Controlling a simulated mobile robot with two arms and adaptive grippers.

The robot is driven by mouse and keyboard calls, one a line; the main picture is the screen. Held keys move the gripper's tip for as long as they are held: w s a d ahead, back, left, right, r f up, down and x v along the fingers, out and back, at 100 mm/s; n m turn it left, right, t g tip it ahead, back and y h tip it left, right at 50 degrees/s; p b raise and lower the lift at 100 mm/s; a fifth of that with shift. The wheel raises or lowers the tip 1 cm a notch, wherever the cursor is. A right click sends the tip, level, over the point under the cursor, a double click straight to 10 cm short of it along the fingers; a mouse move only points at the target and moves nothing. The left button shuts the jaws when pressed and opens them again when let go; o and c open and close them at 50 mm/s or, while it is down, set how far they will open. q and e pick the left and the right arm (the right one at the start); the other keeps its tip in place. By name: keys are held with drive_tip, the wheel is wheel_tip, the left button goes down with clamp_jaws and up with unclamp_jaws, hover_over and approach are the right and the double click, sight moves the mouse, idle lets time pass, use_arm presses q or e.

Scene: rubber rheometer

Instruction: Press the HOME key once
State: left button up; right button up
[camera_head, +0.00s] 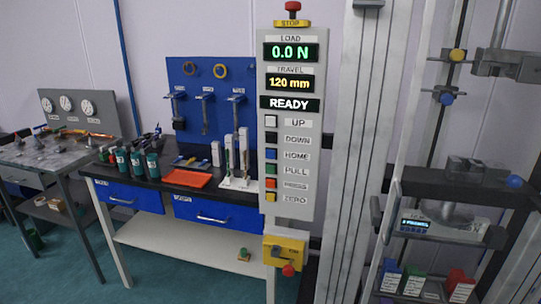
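The control panel (289,215) is a tall light-grey board near the middle of the head view. The HOME key is a small blue square (270,154) in its left column, beside the HOME label (297,156). Above it are the white UP key (270,121) and black DOWN key (270,137). Below it are the green PULL key (270,169), a red key (270,183) and the yellow ZERO key (270,197). The displays read 0.0 N, 120 mm and READY (290,103). Nothing covers the keys. Neither of my grippers is in view.
A red STOP knob (292,7) tops the panel. A yellow box (285,250) with a red knob hangs below. A workbench with blue drawers (215,212) stands left. Tall metal columns (362,150) and a shelf with an instrument (430,226) stand right.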

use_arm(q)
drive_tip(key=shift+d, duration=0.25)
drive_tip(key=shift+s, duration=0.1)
